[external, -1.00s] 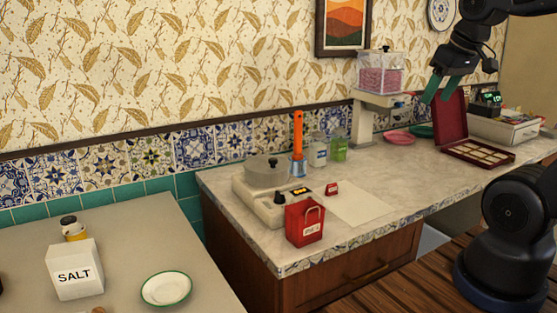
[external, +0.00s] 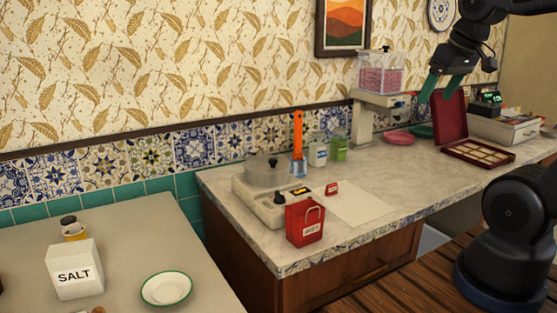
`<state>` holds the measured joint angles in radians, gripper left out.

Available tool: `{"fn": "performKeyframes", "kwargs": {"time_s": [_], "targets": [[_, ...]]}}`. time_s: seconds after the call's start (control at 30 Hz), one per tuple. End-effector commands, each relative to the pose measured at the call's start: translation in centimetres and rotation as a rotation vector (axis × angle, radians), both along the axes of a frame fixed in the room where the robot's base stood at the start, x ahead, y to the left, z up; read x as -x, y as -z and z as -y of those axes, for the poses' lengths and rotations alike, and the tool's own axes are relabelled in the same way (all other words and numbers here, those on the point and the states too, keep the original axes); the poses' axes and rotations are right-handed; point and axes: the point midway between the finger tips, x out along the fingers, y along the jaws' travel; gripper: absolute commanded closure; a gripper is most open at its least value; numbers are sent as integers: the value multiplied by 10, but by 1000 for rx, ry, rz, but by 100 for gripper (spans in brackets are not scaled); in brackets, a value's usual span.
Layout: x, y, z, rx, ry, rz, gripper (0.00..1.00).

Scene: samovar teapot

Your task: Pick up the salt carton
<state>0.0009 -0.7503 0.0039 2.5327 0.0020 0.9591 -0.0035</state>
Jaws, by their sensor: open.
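The salt carton (external: 75,270) is a white box with a sloped top and the word SALT in black. It stands upright on the grey counter at the lower left. My gripper (external: 438,92) has green fingers and hangs at the upper right, above the marble counter. It is open, with nothing seen between its fingers, and far from the carton.
A white plate with a green rim (external: 166,288) lies right of the carton, and a small yellow jar with a dark lid (external: 73,229) stands behind it. The marble counter (external: 385,184) holds a scale with a pot (external: 268,172), a red bag (external: 305,223) and an open red box (external: 478,150).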

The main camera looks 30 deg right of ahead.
Motion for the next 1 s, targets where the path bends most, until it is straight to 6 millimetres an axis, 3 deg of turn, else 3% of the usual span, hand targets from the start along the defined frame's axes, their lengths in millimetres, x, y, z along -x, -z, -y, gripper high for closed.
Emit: {"fn": "performKeyframes", "kwargs": {"time_s": [0.17,0.47,0.77,1.0], "targets": [[-26,-16,-11,10,-54,-16,25],[-103,-51,-57,42,-219,-63,25],[-181,-69,-124,75,-387,-105,25],[-237,-69,-193,102,-521,-138,25]]}}
